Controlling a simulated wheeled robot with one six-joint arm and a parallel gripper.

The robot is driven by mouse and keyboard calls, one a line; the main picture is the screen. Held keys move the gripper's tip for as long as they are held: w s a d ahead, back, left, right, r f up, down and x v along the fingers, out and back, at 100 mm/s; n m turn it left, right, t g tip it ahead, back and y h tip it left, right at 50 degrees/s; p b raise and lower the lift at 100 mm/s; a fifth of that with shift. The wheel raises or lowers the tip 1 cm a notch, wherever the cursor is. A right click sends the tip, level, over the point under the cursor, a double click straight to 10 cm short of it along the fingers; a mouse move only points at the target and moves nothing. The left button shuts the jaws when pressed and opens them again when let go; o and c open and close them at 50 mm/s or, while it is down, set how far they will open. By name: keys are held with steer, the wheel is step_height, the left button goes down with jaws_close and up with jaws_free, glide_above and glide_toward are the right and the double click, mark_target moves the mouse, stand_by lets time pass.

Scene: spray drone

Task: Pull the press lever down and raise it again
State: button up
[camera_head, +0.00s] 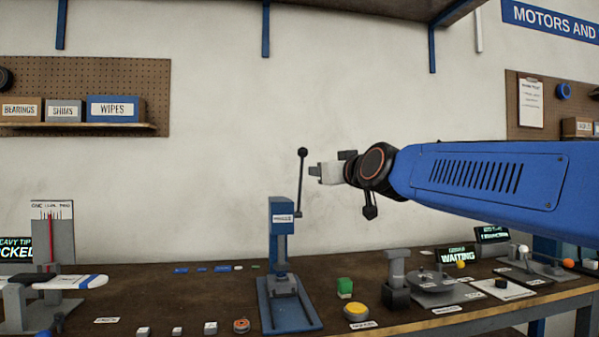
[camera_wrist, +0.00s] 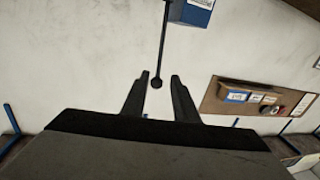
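The blue press (camera_head: 281,215) stands on the bench, left of my arm in the head view. Its black lever (camera_head: 300,180) points up and ends in a dark ball knob (camera_head: 302,152). My gripper (camera_head: 314,172) is in the air just right of the lever, a little below the knob's height. In the wrist view the gripper (camera_wrist: 160,80) has its two fingers apart. The lever's knob (camera_wrist: 157,84) shows between the fingertips in that view, with the rod running up to the blue press head (camera_wrist: 195,8). Whether the knob lies within the fingers in depth is unclear.
A pegboard with boxes (camera_head: 85,75) hangs at left. The air around the lever looks clear.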

mark_target(302, 170)
steer(key=x, duration=1.4)
steer(key=shift+w+a, duration=0.1)
steer(key=shift+w, duration=0.3)
jaws_close()
stand_by(0.9)
